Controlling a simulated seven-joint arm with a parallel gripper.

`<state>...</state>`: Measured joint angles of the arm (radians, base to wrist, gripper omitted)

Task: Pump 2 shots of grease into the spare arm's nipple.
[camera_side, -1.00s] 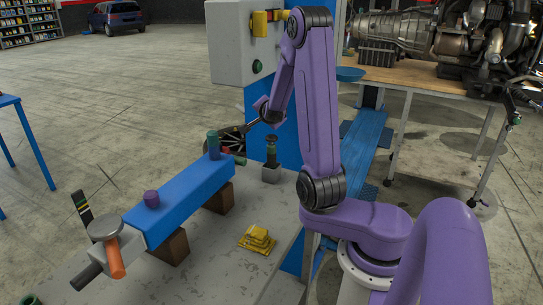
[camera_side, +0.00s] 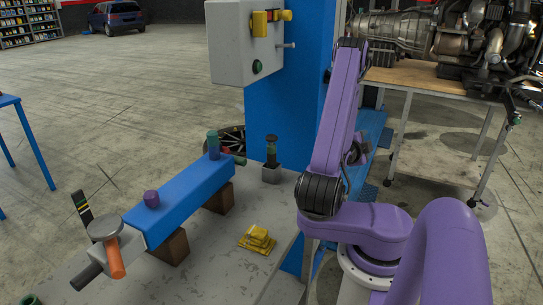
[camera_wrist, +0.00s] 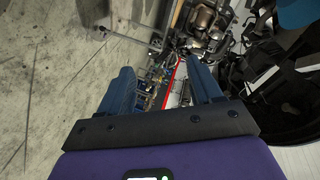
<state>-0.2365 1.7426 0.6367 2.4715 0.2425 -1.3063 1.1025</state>
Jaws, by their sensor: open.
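The spare arm appears to be the long blue beam (camera_side: 185,202), lying on wooden blocks in the side view. A purple cap (camera_side: 151,198) and a green-blue cylinder (camera_side: 213,146) stand on its top. Its near end is grey, with a round grey disc (camera_side: 104,227) and an orange handle (camera_side: 116,258). A dark upright fitting (camera_side: 271,152) stands on a small grey block behind the beam. I cannot tell which part is the nipple or the grease pump. My gripper (camera_wrist: 161,70) is open and empty in the wrist view, away from the beam; in the side view my arm mostly hides it.
A grey control box (camera_side: 240,45) with yellow parts and a green button is on the blue column (camera_side: 290,100). A yellow stepped piece (camera_side: 258,238) lies on the grey bench. An engine (camera_side: 480,40) sits on a wooden-topped table at the right. The bench around the yellow piece is clear.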

